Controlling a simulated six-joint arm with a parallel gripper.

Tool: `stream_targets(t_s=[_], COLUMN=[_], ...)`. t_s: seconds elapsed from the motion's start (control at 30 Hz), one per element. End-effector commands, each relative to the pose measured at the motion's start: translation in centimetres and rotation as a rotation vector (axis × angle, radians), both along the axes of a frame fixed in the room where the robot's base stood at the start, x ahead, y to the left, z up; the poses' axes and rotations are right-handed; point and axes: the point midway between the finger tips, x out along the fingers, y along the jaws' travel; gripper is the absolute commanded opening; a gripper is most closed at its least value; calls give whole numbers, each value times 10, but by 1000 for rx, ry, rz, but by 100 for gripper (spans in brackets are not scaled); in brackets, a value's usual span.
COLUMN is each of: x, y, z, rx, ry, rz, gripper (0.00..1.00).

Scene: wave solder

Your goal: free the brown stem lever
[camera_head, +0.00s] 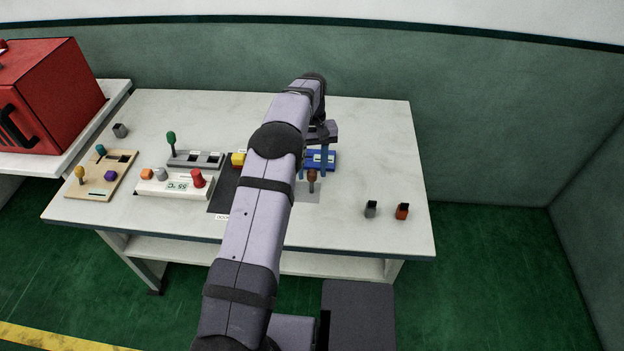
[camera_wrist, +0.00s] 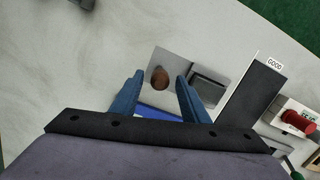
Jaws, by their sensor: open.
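The brown stem lever (camera_head: 312,175) stands in front of a blue labelled block (camera_head: 331,161), beside a light grey plate (camera_head: 310,193). In the wrist view its rounded brown top (camera_wrist: 160,76) shows over the plate, with part of the blue block (camera_wrist: 158,111) below it. My gripper (camera_wrist: 160,84) is open, with one blue finger on each side of the brown top in the picture. I see gaps on both sides, and no contact shows. The arm hides part of the block in the head view, and the lever's lower end is hard to make out.
A dark grey block (camera_wrist: 209,88) lies just right of the right finger. A black strip labelled GOOD (camera_wrist: 259,88) lies beyond it. Other levers stand on a wooden board (camera_head: 85,186) and a grey base (camera_head: 185,160) at left. The table (camera_head: 375,130) is clear at back right.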

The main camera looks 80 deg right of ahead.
Motion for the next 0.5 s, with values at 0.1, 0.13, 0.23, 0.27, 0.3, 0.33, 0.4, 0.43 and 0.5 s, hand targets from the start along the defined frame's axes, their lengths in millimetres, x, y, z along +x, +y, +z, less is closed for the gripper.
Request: stream_targets(t_s=[0.1,0.13,0.23,0.27,0.3,0.33,0.4,0.43,0.5], x=[0,0,0,0,1,0,0,0,0], y=[-3,-3,-3,-3,-3,-3,-3,-3,-3], z=[12,15,21,22,23,24,24,24,24], rx=[-3,-1,-1,-1,0,0,1,1,1], ry=[0,0,0,0,0,0,0,0,0], rz=[1,1,1,1,1,1,1,0,0], gripper=[41,41,41,41,41,41,41,41,41])
